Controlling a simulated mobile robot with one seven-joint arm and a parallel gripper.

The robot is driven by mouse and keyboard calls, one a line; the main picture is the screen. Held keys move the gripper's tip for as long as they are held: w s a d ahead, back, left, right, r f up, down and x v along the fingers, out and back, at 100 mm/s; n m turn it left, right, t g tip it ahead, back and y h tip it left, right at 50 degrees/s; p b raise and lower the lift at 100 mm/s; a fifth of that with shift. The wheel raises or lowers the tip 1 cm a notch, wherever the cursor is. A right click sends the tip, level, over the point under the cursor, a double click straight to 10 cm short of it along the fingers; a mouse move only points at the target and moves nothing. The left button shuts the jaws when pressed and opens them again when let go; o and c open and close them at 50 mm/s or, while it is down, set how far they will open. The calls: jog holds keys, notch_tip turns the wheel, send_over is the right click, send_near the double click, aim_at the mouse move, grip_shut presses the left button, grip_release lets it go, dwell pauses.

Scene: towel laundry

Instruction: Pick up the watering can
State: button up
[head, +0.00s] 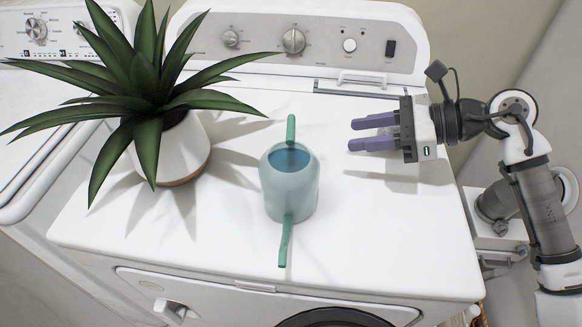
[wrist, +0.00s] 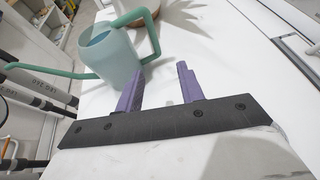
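The watering can (head: 290,190) is pale blue-green with a darker green handle and spout. It stands upright near the middle of the white machine's top in the head view. In the wrist view the watering can (wrist: 110,55) is ahead and to the left, beyond the fingertips. My gripper (head: 352,134) is to the right of the can and a little toward the back, above the top, with its purple fingers pointing left toward it. The two fingers (wrist: 158,82) are apart with nothing between them. They do not touch the can.
A potted plant (head: 175,150) with long spiky leaves stands left of the can, some leaves reaching toward it. The control panel (head: 270,40) rises at the back. A second white machine (head: 50,130) is at the left. The top (head: 390,240) is clear at front right.

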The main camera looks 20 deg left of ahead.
aim_at(299, 143)
jog(key=p+x, duration=0.1)
jog(key=x, duration=0.5)
jog(key=shift+s+a+p, duration=0.15)
jog(key=shift+a+p, duration=0.2)
jog(key=shift+a, duration=0.05)
jog(key=p+x, duration=0.2)
jog(key=x, duration=0.1)
jog(key=p+x, duration=0.1)
jog(key=shift+s+a+r, duration=0.15)
jog(key=shift+s+a, duration=0.2)
jog(key=shift+s, duration=0.05)
jog(key=shift+a+f, duration=0.3)
grip_shut()
